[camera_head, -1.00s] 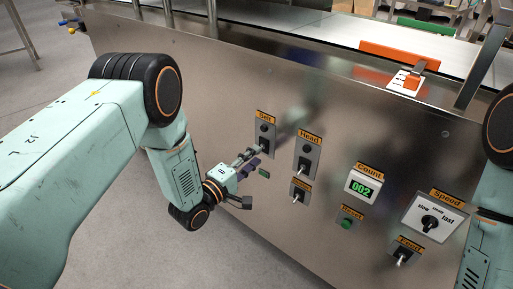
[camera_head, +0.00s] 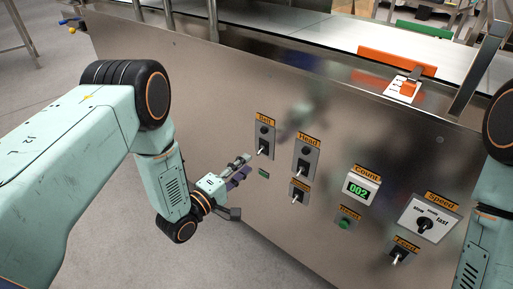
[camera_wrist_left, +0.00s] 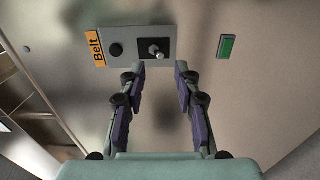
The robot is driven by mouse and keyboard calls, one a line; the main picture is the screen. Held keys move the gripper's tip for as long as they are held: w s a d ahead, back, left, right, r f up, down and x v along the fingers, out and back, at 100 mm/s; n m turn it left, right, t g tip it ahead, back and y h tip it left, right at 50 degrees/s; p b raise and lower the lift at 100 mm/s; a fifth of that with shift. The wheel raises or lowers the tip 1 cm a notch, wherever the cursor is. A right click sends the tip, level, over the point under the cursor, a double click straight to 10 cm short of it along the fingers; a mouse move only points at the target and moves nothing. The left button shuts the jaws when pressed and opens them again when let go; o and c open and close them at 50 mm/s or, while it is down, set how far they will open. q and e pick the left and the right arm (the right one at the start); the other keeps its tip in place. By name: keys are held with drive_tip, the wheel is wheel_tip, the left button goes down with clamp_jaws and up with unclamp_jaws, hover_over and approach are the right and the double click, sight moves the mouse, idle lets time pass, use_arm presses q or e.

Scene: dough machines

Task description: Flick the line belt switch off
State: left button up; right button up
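The Belt switch (camera_head: 262,149) is a small metal toggle on a grey plate under the orange Belt label (camera_head: 265,118). Its lever points downward in the head view. The toggle also shows in the left wrist view (camera_wrist_left: 156,50), with a dark round button or lamp (camera_wrist_left: 116,50) beside it. My left gripper (camera_head: 243,186) is below and left of the plate, apart from the switch. In the left wrist view its fingers (camera_wrist_left: 160,71) are spread and empty, with the toggle beyond the gap between the tips. My right gripper is out of view.
To the right on the steel panel are the Head switch (camera_head: 301,167), the Count display (camera_head: 360,188), the Speed dial (camera_head: 425,224) and another toggle (camera_head: 398,256). A small green rectangle (camera_head: 264,173) sits below the Belt plate. Floor is clear at lower left.

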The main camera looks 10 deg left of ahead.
use_arm(q)
drive_tip(key=shift+p+v, duration=0.45)
drive_tip(key=shift+v, duration=0.75)
drive_tip(key=v, duration=1.2)
